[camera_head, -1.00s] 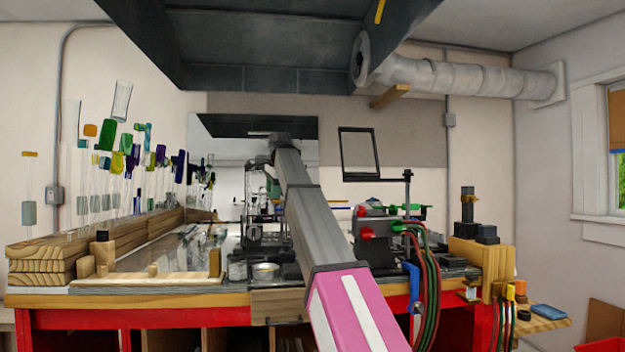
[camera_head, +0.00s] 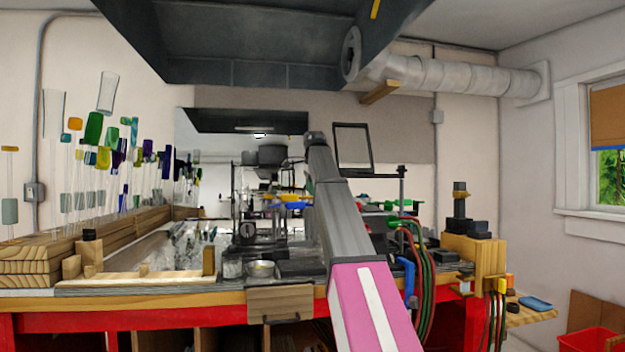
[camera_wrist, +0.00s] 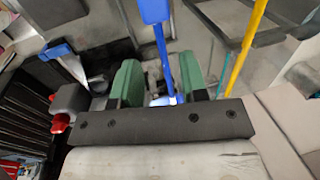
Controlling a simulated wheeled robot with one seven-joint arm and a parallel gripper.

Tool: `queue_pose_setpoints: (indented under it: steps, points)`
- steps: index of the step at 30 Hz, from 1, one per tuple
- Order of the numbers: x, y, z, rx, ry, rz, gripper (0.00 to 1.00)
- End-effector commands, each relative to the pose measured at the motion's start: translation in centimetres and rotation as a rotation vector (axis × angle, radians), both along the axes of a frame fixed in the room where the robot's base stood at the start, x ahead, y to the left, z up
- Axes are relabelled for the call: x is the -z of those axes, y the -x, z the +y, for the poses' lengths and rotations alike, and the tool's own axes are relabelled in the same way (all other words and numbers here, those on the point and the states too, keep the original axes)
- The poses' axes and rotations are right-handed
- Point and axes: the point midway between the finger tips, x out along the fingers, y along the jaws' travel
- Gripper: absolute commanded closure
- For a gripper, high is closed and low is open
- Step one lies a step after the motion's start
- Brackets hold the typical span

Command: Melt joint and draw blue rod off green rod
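In the wrist view my gripper (camera_wrist: 160,80) shows two green finger pads, apart from each other. A thin blue rod with a wider blue block at its top (camera_wrist: 154,12) runs down between the pads, with a gap on each side. A light blue-white spot shows at its lower end, near the gripper's base. In the head view a small blue piece (camera_head: 292,204) shows just left of my arm, beside a yellow one; I cannot tell whether it is the blue rod. My gripper is hidden there behind my arm. I cannot pick out a green rod or the joint with certainty.
A yellow rod (camera_wrist: 247,42) stands right of the blue rod in the wrist view. Green parts (camera_head: 405,207) and red and green hoses (camera_head: 425,270) lie right of my arm. Glass pieces (camera_head: 95,128) stand at the left. A dark hood (camera_head: 275,50) hangs above the bench.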

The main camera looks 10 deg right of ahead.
Motion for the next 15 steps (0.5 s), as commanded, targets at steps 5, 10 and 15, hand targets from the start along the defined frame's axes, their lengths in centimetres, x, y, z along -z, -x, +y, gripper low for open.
queue_pose_setpoints:
  steps: [5, 10, 15]
  points:
    - [2.9, -0.5, 0.0, -0.001, 0.000, 0.001, 0.60]
    - [4.5, -0.9, 0.0, -0.001, 0.000, 0.000, 0.60]
    - [5.2, -1.1, 0.0, -0.001, 0.000, 0.000, 0.60]
